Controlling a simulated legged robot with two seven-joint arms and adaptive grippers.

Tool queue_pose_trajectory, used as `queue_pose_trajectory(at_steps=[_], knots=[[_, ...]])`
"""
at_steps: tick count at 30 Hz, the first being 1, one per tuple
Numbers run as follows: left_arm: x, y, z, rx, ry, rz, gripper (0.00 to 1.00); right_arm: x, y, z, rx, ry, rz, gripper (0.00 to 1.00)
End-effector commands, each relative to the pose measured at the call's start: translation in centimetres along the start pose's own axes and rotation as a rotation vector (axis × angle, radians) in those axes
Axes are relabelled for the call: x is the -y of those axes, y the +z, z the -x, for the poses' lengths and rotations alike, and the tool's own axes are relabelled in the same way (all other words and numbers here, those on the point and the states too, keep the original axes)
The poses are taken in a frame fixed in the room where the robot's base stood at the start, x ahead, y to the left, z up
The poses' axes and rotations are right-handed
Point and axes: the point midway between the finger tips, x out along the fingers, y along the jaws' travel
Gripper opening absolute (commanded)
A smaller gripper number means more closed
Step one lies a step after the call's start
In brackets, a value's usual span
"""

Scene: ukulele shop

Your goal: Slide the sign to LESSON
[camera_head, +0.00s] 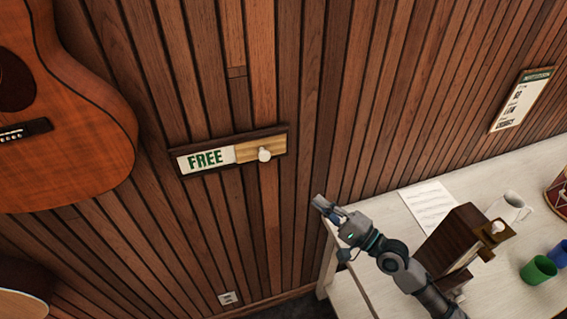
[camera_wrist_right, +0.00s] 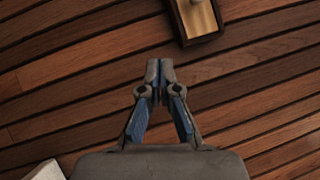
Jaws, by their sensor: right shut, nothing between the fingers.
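The sign (camera_head: 228,151) is a dark-framed plate on the slatted wood wall. Its left part shows FREE in green on white. A light wooden slider (camera_head: 246,152) with a round white knob (camera_head: 264,154) covers its right part, and no other word shows. My right gripper (camera_head: 322,205) is shut and empty, below and right of the sign and apart from it. In the right wrist view the shut fingertips (camera_wrist_right: 159,64) point toward one end of the sign's frame (camera_wrist_right: 203,36), with the slider and part of the knob at the top edge. My left gripper is not in view.
An acoustic guitar (camera_head: 75,120) hangs left of the sign. A notice (camera_head: 523,98) hangs at right. The wall around the sign is clear.

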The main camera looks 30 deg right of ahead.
Motion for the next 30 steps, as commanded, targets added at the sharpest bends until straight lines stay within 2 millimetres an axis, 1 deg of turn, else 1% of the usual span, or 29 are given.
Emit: queue_pose_trajectory(at_steps=[1,3,5,17,20,23,30], knots=[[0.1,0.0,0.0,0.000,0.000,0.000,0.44,1.8,-0.1,-0.1,0.007,-0.048,-0.053,0.00],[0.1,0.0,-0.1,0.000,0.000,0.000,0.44,3.4,-0.1,-0.1,0.013,-0.092,-0.108,0.00],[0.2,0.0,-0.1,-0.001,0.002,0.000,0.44,4.0,0.0,-0.1,0.016,-0.110,-0.130,0.00],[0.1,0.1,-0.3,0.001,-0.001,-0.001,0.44,4.2,-0.2,-0.2,0.014,-0.115,-0.139,0.00],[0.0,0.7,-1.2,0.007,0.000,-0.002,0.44,4.4,-0.3,-0.6,0.013,-0.116,-0.139,0.00],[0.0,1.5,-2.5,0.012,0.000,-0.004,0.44,4.6,-0.2,-1.1,0.013,-0.117,-0.138,0.00],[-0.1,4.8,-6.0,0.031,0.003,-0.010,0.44,4.8,-0.1,-3.0,0.015,-0.117,-0.136,0.00]])
